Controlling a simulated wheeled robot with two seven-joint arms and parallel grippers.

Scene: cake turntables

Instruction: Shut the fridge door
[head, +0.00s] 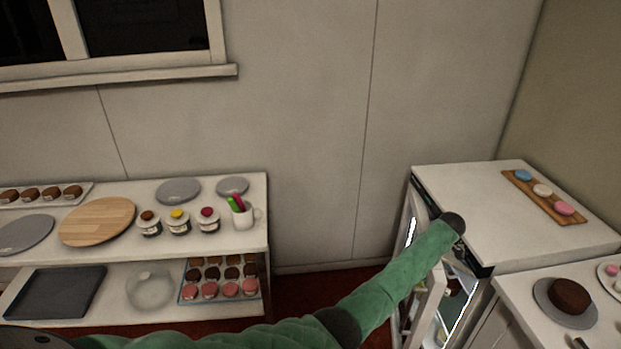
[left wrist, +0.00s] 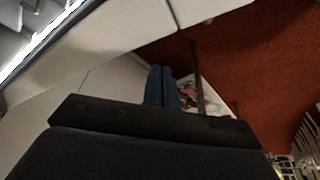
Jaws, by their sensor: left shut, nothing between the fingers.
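The white fridge (head: 480,210) stands at the right in the head view. Its door (head: 430,300) is open, turned out to the left of the body, and the lit inside (head: 458,305) shows in the gap. My left arm, in a green sleeve, reaches across to the fridge's front, its dark wrist near the top edge by the opening. The fingers cannot be made out in the head view. In the left wrist view my left gripper (left wrist: 162,75) is shut and empty, with a pale panel beyond it; I cannot tell whether it touches the door. My right gripper is not in view.
A wooden board with macarons (head: 545,195) lies on the fridge top. A counter with a chocolate cake (head: 570,296) is at the lower right. A white shelf unit (head: 130,245) with stands, jars and a mug (head: 243,215) is at the left. Red floor (left wrist: 240,65) is open between them.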

